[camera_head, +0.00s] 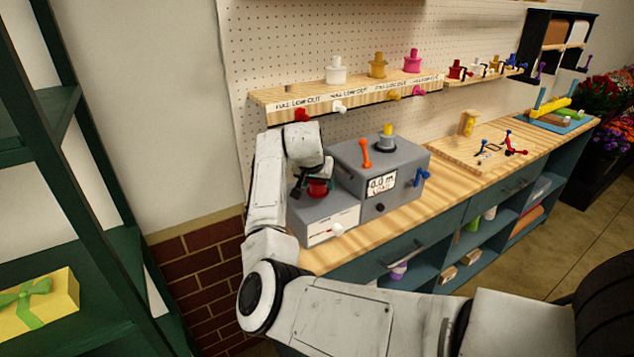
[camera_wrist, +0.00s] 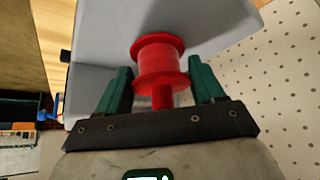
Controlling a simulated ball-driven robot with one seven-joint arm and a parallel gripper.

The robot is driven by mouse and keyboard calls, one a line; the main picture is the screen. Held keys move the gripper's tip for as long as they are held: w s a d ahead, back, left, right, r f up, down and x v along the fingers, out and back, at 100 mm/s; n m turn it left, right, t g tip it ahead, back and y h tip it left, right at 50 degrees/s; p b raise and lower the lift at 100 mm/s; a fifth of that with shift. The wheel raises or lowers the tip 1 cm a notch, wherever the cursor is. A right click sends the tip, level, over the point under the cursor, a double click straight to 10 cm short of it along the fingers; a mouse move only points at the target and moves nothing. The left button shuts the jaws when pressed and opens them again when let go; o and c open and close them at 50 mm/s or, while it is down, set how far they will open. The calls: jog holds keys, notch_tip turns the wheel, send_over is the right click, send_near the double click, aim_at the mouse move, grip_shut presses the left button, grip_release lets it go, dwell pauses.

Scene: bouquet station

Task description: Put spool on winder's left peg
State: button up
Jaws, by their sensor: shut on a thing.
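The winder (camera_head: 350,160) is a grey machine with a small display, standing on the wooden counter. Its left part is a lower grey block (camera_head: 305,208) with a white front. My gripper (camera_head: 318,178) points down over that block, shut on a red spool (camera_head: 318,188). In the wrist view the red spool (camera_wrist: 160,58) sits between the green fingers of my gripper (camera_wrist: 160,85), its far end against or close over the grey surface. The left peg is hidden by the spool and gripper, so I cannot tell whether the spool is around it.
An orange lever (camera_head: 365,152), a grey piece with a yellow top (camera_head: 387,138) and a blue handle (camera_head: 422,177) stick out of the winder's taller right part. A shelf (camera_head: 350,98) with white, yellow and pink spools runs above. A wooden board (camera_head: 480,150) lies right.

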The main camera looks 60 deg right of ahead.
jog(key=shift+f, duration=0.6)
jog(key=shift+f, duration=0.2)
jog(key=o, duration=1.1)
jog(key=shift+c, duration=0.2)
jog(key=shift+r, duration=0.25)
jog(key=b+v, duration=0.2)
jog(key=v, duration=1)
jog(key=shift+f, duration=0.1)
